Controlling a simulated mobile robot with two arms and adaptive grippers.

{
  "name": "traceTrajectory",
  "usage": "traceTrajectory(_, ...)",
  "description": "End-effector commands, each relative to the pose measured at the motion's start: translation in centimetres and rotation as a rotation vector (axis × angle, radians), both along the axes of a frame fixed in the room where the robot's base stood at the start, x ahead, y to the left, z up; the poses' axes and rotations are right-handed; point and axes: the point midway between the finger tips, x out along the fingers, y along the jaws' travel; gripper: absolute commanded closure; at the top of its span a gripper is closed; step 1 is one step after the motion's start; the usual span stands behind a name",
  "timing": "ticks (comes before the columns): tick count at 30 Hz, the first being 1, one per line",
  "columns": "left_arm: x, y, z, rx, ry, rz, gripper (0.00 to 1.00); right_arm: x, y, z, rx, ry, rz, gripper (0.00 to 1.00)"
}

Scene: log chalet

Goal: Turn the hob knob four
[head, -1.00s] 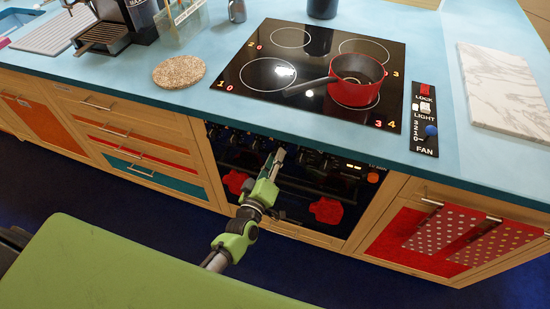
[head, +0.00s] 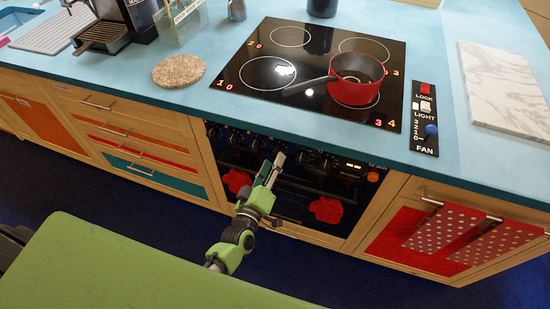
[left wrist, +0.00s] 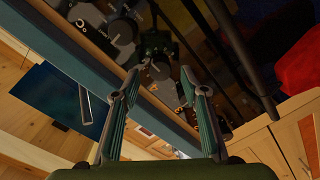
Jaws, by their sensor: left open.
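A row of dark hob knobs (head: 305,158) runs along the front panel under the hob (head: 258,105). They are small and dark, and I cannot tell which one is four. My left gripper (head: 273,162) is in front of this panel, near the middle knobs, and hides part of it. In the left wrist view the left gripper (left wrist: 161,82) is open, its two fingers apart, with nothing seen held. Round knobs (left wrist: 118,32) show beyond the fingertips. The right gripper is not in view.
A red saucepan (head: 368,92) stands on the hob's front right ring, its handle pointing left. Red cloth shapes (head: 326,210) show at the oven front. A lock, light and fan panel (head: 425,120) lies right of the hob. A cork mat (head: 178,71) lies left.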

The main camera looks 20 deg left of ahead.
Motion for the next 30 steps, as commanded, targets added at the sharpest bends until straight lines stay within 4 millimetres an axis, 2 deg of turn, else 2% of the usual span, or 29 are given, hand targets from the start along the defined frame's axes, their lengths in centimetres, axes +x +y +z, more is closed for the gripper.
traceTrajectory(1, -1.3, 0.1, -0.1, 0.001, 0.004, 0.000, 0.60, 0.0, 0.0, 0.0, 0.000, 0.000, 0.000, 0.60)
traceTrajectory(6, -4.8, 0.2, 0.1, 0.001, 0.002, -0.001, 0.60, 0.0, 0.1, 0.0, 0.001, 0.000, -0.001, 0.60)
traceTrajectory(12, -7.9, 0.3, 0.3, 0.001, 0.000, 0.000, 0.60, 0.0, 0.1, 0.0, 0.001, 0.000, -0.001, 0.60)
traceTrajectory(18, -9.0, 0.3, 0.5, 0.000, -0.001, 0.000, 0.60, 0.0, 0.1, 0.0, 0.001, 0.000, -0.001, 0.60)
traceTrajectory(30, -9.0, 0.3, 0.5, 0.000, -0.001, 0.000, 0.60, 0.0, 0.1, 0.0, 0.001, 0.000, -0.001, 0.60)
